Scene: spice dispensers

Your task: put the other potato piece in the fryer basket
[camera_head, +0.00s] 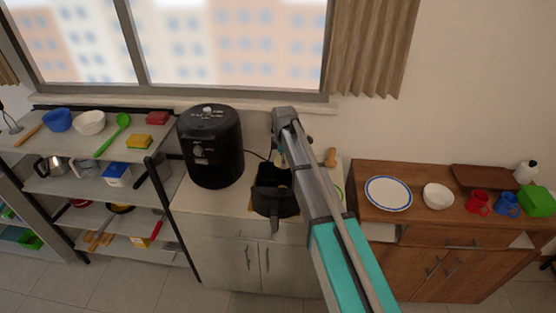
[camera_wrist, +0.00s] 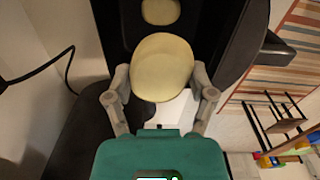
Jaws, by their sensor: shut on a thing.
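In the wrist view, my gripper (camera_wrist: 161,82) is shut on a pale yellow potato piece (camera_wrist: 162,66), one finger on each side. The held piece is in front of the dark interior of the black fryer basket (camera_wrist: 232,45). Another potato piece (camera_wrist: 160,11) shows beyond it inside the basket. In the head view, the basket (camera_head: 274,203) stands on the counter, open at the top, with its handle toward the front. I cannot tell whether the held piece touches the basket.
The black air fryer (camera_head: 211,146) stands on the counter left of the basket. A black cable (camera_wrist: 38,72) runs along the wall. A striped surface (camera_wrist: 268,62) lies by the basket. A wooden cabinet at right holds a plate (camera_head: 388,194) and a bowl (camera_head: 438,196).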

